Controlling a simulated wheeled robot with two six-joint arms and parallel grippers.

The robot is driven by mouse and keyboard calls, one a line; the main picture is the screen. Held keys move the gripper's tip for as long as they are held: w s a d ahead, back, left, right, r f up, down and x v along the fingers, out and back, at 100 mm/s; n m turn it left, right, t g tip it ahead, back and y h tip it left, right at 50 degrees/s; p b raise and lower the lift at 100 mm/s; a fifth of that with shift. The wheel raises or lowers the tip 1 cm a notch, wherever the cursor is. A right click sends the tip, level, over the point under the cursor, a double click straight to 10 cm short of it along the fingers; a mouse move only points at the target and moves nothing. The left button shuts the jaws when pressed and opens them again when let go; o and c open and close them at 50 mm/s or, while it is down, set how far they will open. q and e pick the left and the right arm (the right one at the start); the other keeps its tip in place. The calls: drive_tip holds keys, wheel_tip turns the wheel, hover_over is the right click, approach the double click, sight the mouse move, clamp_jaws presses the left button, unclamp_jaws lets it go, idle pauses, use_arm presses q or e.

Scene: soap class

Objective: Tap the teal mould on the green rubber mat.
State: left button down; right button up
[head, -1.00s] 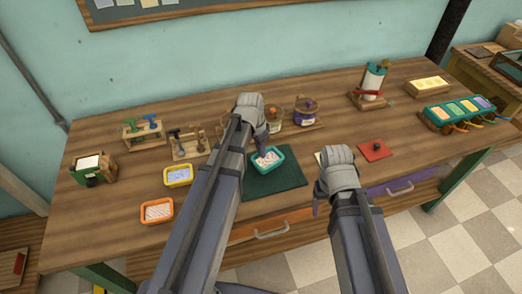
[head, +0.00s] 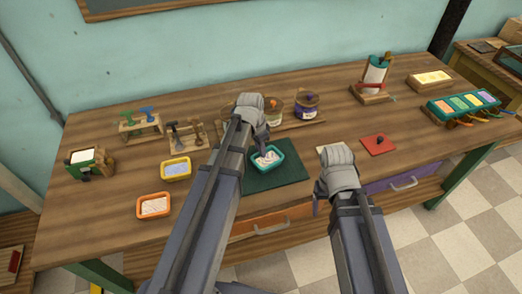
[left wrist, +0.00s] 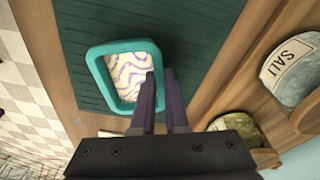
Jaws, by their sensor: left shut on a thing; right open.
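The teal mould (head: 270,170) is a small rounded tray with white and purple swirled filling. In the head view it is over the middle of the dark green rubber mat (head: 285,180). My left gripper (head: 263,148) is shut on one wall of the mould, one finger inside and one outside, as the left wrist view (left wrist: 162,85) shows. The mould (left wrist: 98,80) appears nearly level there, above the ribbed mat (left wrist: 200,30). I cannot tell whether it touches the mat. My right gripper (head: 317,207) is open and empty near the table's front edge.
A yellow mould (head: 176,178) and an orange mould (head: 154,214) stand left of the mat. Jars (head: 306,106) and a rack of stamps (head: 186,138) stand behind. A red pad (head: 378,145) lies to the right. The table between the red pad and the right-hand mould rack (head: 462,107) is clear.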

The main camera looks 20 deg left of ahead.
use_arm(q)
drive_tip(key=shift+r, duration=0.1)
drive_tip(key=shift+r+p, duration=1.7)
drive_tip(key=shift+f, duration=0.1)
drive_tip(key=shift+f, duration=0.1)
wheel_tip(320, 180, down, 4)
drive_tip(key=b, duration=0.4)
drive_tip(key=shift+r+p, duration=1.9)
drive_tip(key=shift+r, duration=0.15)
drive_tip(key=shift+f, duration=0.15)
